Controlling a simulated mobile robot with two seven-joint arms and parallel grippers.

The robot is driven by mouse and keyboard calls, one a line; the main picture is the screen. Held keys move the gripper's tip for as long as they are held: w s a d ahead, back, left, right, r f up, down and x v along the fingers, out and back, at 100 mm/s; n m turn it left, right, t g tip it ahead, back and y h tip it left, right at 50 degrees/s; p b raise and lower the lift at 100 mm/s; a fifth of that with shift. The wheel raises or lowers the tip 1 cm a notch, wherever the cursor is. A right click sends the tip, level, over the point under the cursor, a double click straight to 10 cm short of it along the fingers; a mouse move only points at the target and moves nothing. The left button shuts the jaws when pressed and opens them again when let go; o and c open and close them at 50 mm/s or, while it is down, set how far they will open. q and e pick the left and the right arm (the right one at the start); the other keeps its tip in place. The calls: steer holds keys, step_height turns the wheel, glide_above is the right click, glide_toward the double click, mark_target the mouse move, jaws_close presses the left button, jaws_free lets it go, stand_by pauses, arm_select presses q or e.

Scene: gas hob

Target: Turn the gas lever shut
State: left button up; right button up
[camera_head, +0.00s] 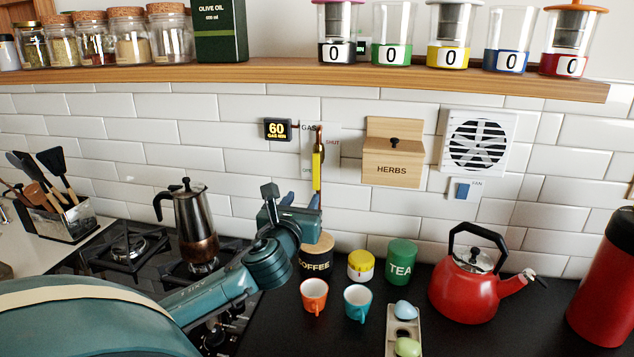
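The yellow gas lever (317,171) hangs straight down from a copper pipe on the white wall plate (306,150). The plate reads GAS at the top and SHUT at the right; the lettering at lower left is partly legible. My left gripper (303,199) is just below and left of the lever's lower end, in front of the tiled wall. Its two blue fingertips look spread apart with nothing between them. I cannot tell whether the right one touches the lever. The gripper's body hides part of the fingers. My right gripper is out of view.
A 60 display (277,129) and a HERBS box (392,155) flank the plate. Below stand a COFFEE tin (315,262), TEA tin (401,262), two cups and a red kettle (468,285). A moka pot (193,220) stands on the hob. A wooden shelf (300,75) runs above.

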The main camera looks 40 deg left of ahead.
mark_target(316, 175)
arm_select(q)
steer(key=x, duration=1.2)
steer(key=shift+p, duration=0.3)
steer(key=shift+c, duration=0.6)
jaws_close()
